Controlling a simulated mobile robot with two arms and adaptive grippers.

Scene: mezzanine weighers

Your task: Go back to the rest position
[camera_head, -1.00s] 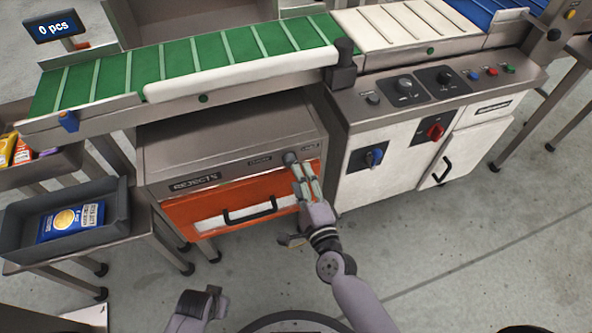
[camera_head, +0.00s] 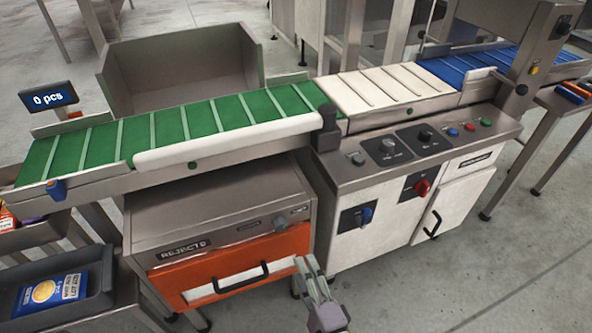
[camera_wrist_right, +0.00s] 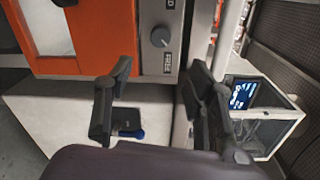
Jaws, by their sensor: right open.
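My right gripper (camera_head: 311,272) is in front of the right end of the orange REJECTS drawer (camera_head: 225,282), low in the head view. In the right wrist view its two dark fingers (camera_wrist_right: 160,105) stand apart with nothing between them. The drawer front (camera_wrist_right: 68,63) and a grey knob (camera_wrist_right: 160,37) lie beyond the fingers there. The drawer looks shut, with its black handle (camera_head: 241,281) free of the gripper. My left gripper is out of the head view.
The green belt (camera_head: 175,125) and white belt (camera_head: 370,90) run above the cabinet. A control panel with knobs (camera_head: 388,146) is to the right. A grey tray (camera_head: 99,290) with a blue packet (camera_head: 52,293) stands at left. Open floor (camera_head: 440,285) lies to the right.

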